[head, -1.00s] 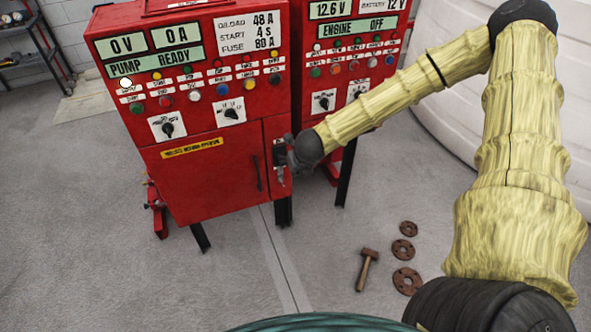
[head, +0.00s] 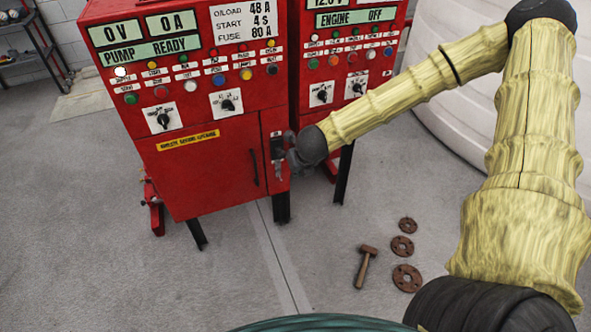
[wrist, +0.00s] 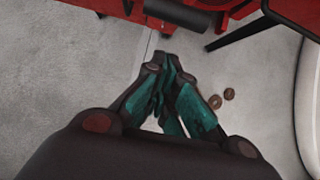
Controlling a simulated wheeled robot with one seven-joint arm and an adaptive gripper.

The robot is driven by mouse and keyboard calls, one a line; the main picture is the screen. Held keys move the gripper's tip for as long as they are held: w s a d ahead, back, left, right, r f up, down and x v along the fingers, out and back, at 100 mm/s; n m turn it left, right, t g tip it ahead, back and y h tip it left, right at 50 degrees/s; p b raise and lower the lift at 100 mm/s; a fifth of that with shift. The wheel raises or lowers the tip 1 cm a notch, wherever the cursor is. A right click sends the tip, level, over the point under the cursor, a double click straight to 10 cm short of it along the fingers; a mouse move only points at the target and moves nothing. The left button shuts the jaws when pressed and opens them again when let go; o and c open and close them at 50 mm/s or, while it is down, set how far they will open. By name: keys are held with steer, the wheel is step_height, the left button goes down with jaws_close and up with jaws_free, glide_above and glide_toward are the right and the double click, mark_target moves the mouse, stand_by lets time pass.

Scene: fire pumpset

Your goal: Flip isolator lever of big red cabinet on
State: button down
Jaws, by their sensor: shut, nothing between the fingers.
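The big red cabinet (head: 205,150) stands left of centre in the head view, its display reading PUMP READY. Its isolator (head: 277,148) is a dark plate on the narrow right part of the front, partly hidden by my wrist. The lever's position is hard to make out. My gripper (head: 283,166) is right at the isolator, small and dark there; I cannot tell whether it touches the lever.
A second red cabinet (head: 350,65) reading ENGINE OFF stands close on the right. A hammer (head: 366,267) and rusty flanges (head: 407,278) lie on the floor. A white tank (head: 450,110) is behind my arm.

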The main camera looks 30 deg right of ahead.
step_height(320, 180, up, 8)
steer(key=s+b, duration=0.1)
steer(key=s, duration=0.1)
steer(key=shift+f, duration=0.25)
stand_by(0.3)
stand_by(0.5)
